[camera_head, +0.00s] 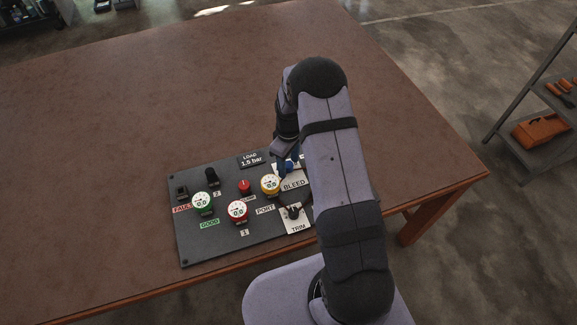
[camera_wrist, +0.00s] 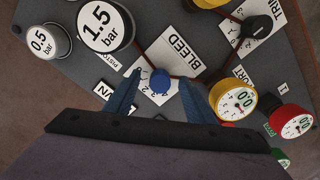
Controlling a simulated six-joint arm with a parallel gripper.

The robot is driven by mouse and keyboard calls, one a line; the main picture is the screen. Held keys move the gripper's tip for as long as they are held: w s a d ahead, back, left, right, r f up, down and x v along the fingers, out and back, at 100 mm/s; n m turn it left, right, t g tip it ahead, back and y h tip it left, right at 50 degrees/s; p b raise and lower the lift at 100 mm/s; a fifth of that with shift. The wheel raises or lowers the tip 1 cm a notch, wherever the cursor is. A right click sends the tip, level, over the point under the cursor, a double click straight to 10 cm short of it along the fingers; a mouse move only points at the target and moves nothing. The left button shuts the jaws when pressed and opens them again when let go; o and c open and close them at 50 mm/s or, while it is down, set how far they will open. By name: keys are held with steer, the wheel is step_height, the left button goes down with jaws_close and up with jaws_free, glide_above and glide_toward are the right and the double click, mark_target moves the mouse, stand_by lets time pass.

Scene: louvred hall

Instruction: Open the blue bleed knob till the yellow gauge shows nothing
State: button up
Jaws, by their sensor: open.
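The blue bleed knob (camera_head: 290,166) stands on the white BLEED plate of the dark panel, partly behind my gripper. In the wrist view the knob (camera_wrist: 160,81) lies between my open fingers, with a gap on each side. My gripper (camera_wrist: 161,77) points down over it; in the head view the gripper (camera_head: 284,158) is partly covered by my arm. The yellow gauge (camera_head: 270,185) is just left of the knob and below it in the head view. In the wrist view a yellow-rimmed gauge (camera_wrist: 233,99) is at the right; its reading is too small to be sure of.
A red gauge (camera_head: 237,210), a green gauge (camera_head: 202,203), a red knob (camera_head: 245,186) and a black TRIM knob (camera_head: 293,212) crowd the panel (camera_head: 188,248). Round 1.5 bar (camera_wrist: 102,25) and 0.5 bar (camera_wrist: 43,42) pieces stand near my gripper. The brown table (camera_head: 110,120) is otherwise clear.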

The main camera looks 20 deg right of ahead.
steer(key=shift+f, duration=0.3)
stand_by(0.5)
jaws_close()
stand_by(1.2)
steer(key=n, duration=0.6)
steer(key=shift+n, duration=0.6)
steer(key=shift+c, duration=0.5)
jaws_free()
